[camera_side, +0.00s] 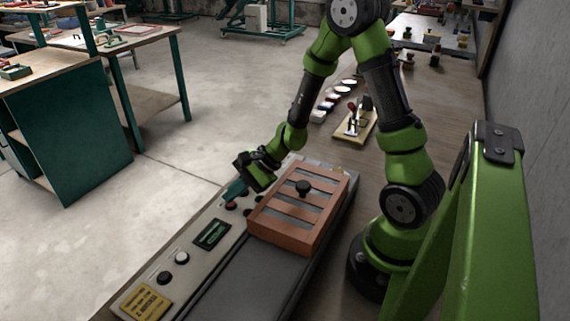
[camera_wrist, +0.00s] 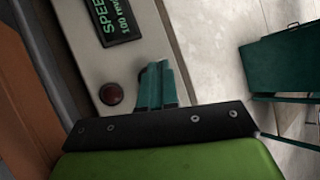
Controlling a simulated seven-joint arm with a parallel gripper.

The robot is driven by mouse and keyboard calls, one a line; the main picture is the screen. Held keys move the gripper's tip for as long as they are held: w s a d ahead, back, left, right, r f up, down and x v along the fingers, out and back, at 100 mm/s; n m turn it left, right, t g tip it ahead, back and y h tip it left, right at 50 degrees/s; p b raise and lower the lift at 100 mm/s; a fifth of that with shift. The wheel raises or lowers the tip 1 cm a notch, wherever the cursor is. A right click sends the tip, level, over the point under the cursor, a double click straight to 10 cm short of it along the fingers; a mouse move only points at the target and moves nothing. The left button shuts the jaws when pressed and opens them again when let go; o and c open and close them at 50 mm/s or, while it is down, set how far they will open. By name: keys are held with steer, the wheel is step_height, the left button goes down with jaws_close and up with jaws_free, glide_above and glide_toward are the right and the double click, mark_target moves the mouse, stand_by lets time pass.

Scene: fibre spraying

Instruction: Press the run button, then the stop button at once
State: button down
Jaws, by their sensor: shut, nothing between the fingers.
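The grey control panel (camera_side: 146,288) runs along the side of the machine. It carries a dark red round button (camera_side: 231,205), which also shows clearly in the wrist view (camera_wrist: 111,94), just left of my fingers. My gripper (camera_side: 232,192) is low over the far end of the panel, beyond the red button in the side view. Its teal fingers are shut together and empty, and they also show in the wrist view (camera_wrist: 157,66). I cannot tell whether the fingertips touch the panel. No second coloured button is visible; my gripper may hide one. No run or stop labels are readable.
A speed display (camera_side: 212,234) with green characters sits nearer on the panel, with a white knob (camera_side: 182,258), a black knob (camera_side: 165,277) and a yellow label (camera_side: 146,304). A slatted wooden cover (camera_side: 324,219) with a black knob (camera_side: 303,187) stands beside the panel.

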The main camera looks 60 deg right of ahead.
mark_target(237, 207)
steer(key=shift+s+r, duration=0.25)
steer(key=shift+s, duration=0.05)
steer(key=shift+w+r, duration=0.15)
steer(key=shift+r, duration=2.5)
steer(key=shift+s+a+f, duration=0.15)
steer(key=shift+s, duration=0.1)
steer(key=s+a+r+n+h, duration=0.2)
steer(key=s+r+n+h, duration=0.2)
steer(key=s+r+n, duration=0.9)
step_height(237, 207, up, 2)
steer(key=shift+s+a+r+n, duration=0.3)
steer(key=shift+s+n, duration=0.1)
steer(key=shift+n, duration=0.4)
steer(key=c, duration=1.8)
jaws_free()
